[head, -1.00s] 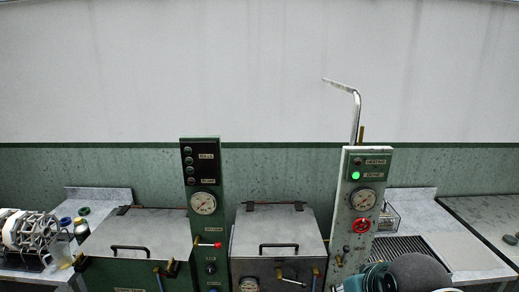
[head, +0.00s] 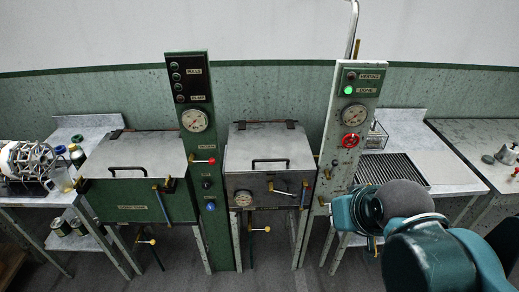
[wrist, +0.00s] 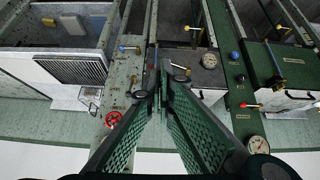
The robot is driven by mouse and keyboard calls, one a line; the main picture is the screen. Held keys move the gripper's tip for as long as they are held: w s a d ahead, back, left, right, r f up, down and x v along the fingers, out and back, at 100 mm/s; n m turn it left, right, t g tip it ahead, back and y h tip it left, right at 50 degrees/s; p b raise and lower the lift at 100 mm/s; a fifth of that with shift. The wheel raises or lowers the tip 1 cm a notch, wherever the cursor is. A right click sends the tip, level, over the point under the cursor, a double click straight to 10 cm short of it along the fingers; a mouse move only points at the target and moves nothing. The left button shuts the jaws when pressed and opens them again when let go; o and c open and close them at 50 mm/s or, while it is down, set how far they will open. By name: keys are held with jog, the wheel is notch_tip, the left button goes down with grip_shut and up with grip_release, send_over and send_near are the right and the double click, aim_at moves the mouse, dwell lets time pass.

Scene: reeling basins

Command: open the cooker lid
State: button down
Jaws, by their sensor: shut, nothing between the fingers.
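A grey metal box, apparently the cooker (head: 262,190), stands between a green column and a pale column in the head view. Its flat grey lid (head: 270,140) is down, with a black bar handle (head: 269,162) near the front edge and hinges at the back. A gauge and a lever are on its front. The cooker also shows in the wrist view (wrist: 184,57), upside down and partly hidden by my fingers. My gripper (wrist: 161,70) is shut and empty, with its green padded fingers meeting in front of the cooker.
A green box (head: 140,165) with a similar closed lid stands left of the green column (head: 195,130). The pale column (head: 350,125) has a lit green lamp and a red wheel (head: 350,141). A side table (head: 420,135) stands at right. Floor in front is clear.

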jog(key=w+a+f+n+p, duration=0.1)
jog(key=w+a+n, duration=0.3)
jog(key=w+n, duration=0.45)
jog(key=w+a+f+n+p, duration=0.1)
jog(key=w+a+n+p, duration=0.15)
jog(key=w+n, duration=0.65)
jog(key=w+a+f+n+p, duration=0.2)
jog(key=w+a+f+n, duration=0.8)
jog(key=n, duration=0.8)
jog(key=shift+w+a, duration=0.25)
jog(key=shift+a, duration=0.6)
jog(key=shift+w+f, duration=0.1)
jog(key=shift+w, duration=0.05)
